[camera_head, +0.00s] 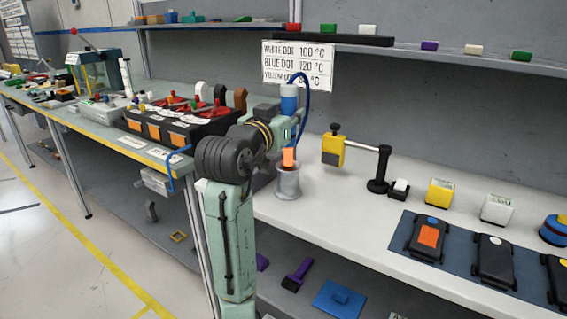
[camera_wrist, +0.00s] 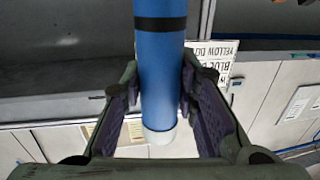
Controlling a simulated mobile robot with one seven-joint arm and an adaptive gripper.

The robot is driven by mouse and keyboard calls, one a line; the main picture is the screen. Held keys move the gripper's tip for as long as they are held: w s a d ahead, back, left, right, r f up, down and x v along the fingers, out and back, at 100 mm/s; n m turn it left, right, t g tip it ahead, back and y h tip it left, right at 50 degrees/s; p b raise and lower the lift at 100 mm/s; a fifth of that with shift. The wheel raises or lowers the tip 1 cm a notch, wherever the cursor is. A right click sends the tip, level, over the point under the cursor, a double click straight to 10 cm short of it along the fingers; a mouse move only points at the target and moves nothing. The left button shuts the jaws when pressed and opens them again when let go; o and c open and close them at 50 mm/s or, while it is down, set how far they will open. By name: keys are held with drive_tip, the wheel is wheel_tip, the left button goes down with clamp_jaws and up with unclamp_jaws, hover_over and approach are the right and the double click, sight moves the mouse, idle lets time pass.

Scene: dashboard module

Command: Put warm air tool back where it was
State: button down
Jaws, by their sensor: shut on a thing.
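The warm air tool is a blue cylinder (camera_head: 289,91) with a pale section and a blue cable looping up beside it. In the wrist view the blue cylinder (camera_wrist: 160,70) has a black band and a white end, and stands between the jaws of my gripper (camera_wrist: 160,112). My gripper (camera_head: 289,118) is shut on it and holds it roughly upright above the bench, in front of the wall. Below it in the picture stands a grey metal cup (camera_head: 287,184) with an orange piece (camera_head: 289,157) showing at its top. Whether tool and cup touch is hard to tell.
A yellow block (camera_head: 333,151) on a black-based stand (camera_head: 378,185) is right of the cup. A temperature sign (camera_head: 298,63) hangs behind. Black modules (camera_head: 429,238) lie on a blue mat at right. A black tray (camera_head: 170,127) is at left. Bare white bench lies in front.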

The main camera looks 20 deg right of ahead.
drive_tip(key=shift+f+p, duration=0.3)
drive_tip(key=shift+f, duration=3.2)
drive_tip(key=shift+f, duration=0.15)
drive_tip(key=c, duration=1.2)
unclamp_jaws()
drive_tip(key=shift+c, duration=0.2)
